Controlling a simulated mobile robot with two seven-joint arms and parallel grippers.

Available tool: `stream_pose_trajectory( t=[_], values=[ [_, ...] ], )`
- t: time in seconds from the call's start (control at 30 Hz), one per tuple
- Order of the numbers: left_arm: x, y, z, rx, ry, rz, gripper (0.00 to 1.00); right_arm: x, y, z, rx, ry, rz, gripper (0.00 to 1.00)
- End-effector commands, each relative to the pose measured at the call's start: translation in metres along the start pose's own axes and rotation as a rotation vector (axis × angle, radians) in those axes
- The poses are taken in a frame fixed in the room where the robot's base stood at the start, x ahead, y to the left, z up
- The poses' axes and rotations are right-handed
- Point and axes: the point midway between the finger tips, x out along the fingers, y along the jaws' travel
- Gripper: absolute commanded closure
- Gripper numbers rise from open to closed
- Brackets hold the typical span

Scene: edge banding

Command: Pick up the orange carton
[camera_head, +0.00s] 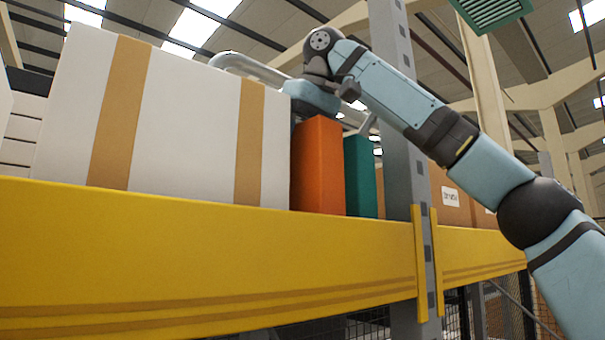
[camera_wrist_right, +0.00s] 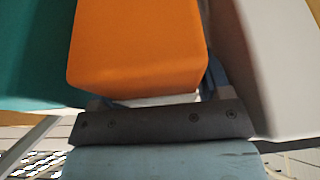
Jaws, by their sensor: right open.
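The orange carton (camera_head: 318,165) stands upright on the yellow-fronted shelf, between a large white box and a teal carton. My right arm reaches in from the right, and my right gripper (camera_head: 308,113) is over the top of the orange carton. In the right wrist view the orange carton (camera_wrist_right: 140,45) fills the space in front of the gripper (camera_wrist_right: 155,93). A finger shows at its right side, and part of one at its lower left; the jaws are open around it. Whether the fingers touch it I cannot tell. The fingertips are mostly hidden. My left gripper is not in view.
The white box (camera_head: 190,120) with tan bands stands close on the left. The teal carton (camera_head: 361,175) is close on the right. A grey upright post (camera_head: 398,130) and brown boxes (camera_head: 450,195) are further right. The yellow beam (camera_head: 200,260) runs along the shelf front.

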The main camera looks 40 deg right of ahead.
Motion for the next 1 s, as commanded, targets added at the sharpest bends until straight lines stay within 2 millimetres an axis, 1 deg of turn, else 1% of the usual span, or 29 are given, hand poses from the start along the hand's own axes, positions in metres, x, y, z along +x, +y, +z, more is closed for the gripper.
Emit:
stream_pose_trajectory(
  t=[0.73,0.77,0.8,0.87,0.9,0.97,1.0],
  values=[
    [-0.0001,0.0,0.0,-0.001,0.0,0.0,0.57,0.0046,0.0,0.0018,0.0,-0.001,0.0,0.29],
    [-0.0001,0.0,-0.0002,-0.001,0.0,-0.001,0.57,0.0046,0.0,0.0018,0.0,-0.001,0.0,0.33],
    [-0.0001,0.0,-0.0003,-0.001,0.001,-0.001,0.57,0.0046,0.0,0.0018,0.0,-0.001,0.0,0.43],
    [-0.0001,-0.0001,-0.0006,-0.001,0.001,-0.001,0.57,0.0047,0.0,0.0018,0.0,-0.001,0.0,0.56],
    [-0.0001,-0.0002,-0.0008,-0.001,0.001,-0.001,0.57,0.0047,0.0,0.0018,0.0,-0.001,0.0,0.66],
    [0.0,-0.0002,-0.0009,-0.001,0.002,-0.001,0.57,0.0047,0.0,0.0018,0.0,-0.001,0.0,0.79],
    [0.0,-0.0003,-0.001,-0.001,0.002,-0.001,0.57,0.0048,0.0,0.0018,0.0,-0.001,0.0,0.88]
  ],
)
